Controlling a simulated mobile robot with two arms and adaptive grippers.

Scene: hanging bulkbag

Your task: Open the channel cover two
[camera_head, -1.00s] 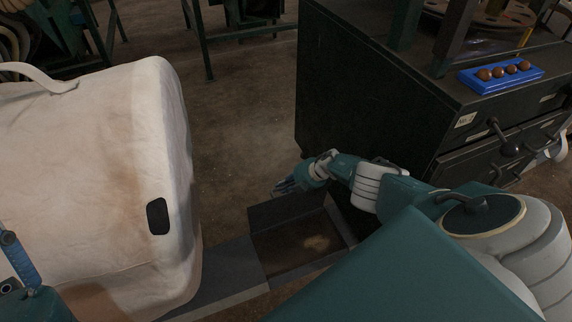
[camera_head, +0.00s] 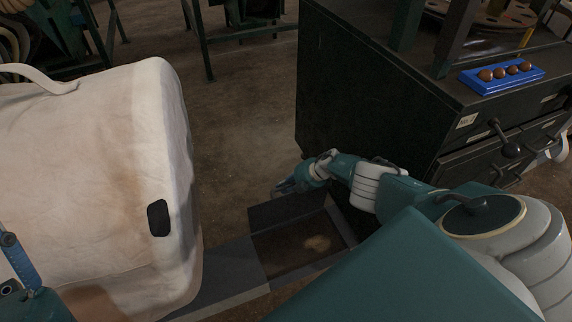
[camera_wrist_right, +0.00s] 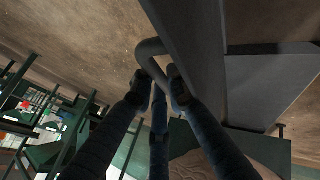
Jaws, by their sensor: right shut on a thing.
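The channel (camera_head: 256,284) is a grey trough in the floor area, and its open section shows a brown bottom. A dark grey cover plate (camera_head: 280,209) stands tilted up along the far side of this section. My right gripper (camera_head: 284,187) is behind the plate's upper edge, small and partly hidden. In the right wrist view my right gripper (camera_wrist_right: 158,80) is shut on a curved grey handle (camera_wrist_right: 151,48) beside the grey plate (camera_wrist_right: 190,45). A blue and teal part of my left gripper (camera_head: 20,262) shows at the left edge; its fingertips are out of sight.
A large whitish bulk bag (camera_head: 90,170) hangs at the left, over part of the channel. A dark cabinet (camera_head: 370,105) with drawers stands at the right, close to my right arm. A blue tray (camera_head: 500,76) with brown balls is on it. Bare floor lies between them.

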